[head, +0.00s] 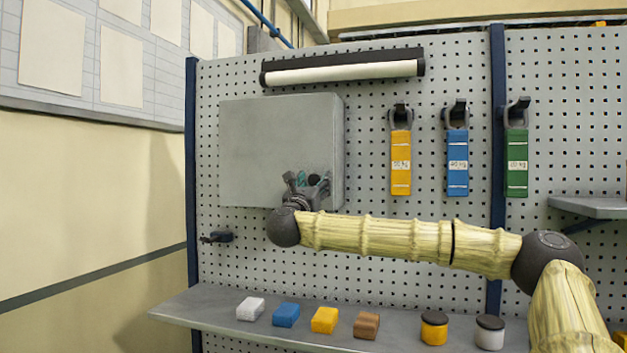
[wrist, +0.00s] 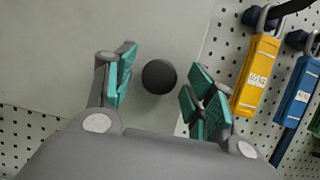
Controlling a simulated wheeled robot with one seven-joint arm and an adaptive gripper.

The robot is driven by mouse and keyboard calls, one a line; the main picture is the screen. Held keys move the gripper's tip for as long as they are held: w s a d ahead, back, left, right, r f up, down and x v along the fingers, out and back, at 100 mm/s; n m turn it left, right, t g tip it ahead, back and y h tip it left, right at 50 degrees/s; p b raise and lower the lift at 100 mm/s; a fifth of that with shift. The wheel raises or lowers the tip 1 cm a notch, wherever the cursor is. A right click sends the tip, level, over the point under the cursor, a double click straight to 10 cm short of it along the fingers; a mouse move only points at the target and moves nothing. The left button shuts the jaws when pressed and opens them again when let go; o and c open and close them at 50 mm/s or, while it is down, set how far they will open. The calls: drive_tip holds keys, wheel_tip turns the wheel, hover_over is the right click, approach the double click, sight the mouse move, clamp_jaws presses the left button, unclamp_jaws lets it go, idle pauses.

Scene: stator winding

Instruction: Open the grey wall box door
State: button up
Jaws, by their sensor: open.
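The grey wall box (head: 265,145) hangs on the pegboard at the left in the head view, and its door looks shut. A dark round knob (head: 314,180) sits near the door's lower right corner. In the wrist view the knob (wrist: 159,76) lies between and just beyond my fingertips. My gripper (head: 305,183) is in front of the door's lower right part, with its fingers spread. In the wrist view my gripper (wrist: 162,92) has green-padded fingers on either side of the knob, with gaps on both sides. I cannot tell the exact depth between pads and knob.
Yellow (head: 401,162), blue (head: 457,162) and green (head: 516,163) tagged hangers hang right of the box. A shelf (head: 200,302) below holds several small blocks and two jars. A peg hook (head: 217,238) sits below the box. Space before the door's left part is free.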

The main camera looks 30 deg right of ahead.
drive_tip(key=shift+c, duration=0.2)
clamp_jaws()
drive_tip(key=shift+a, duration=0.1)
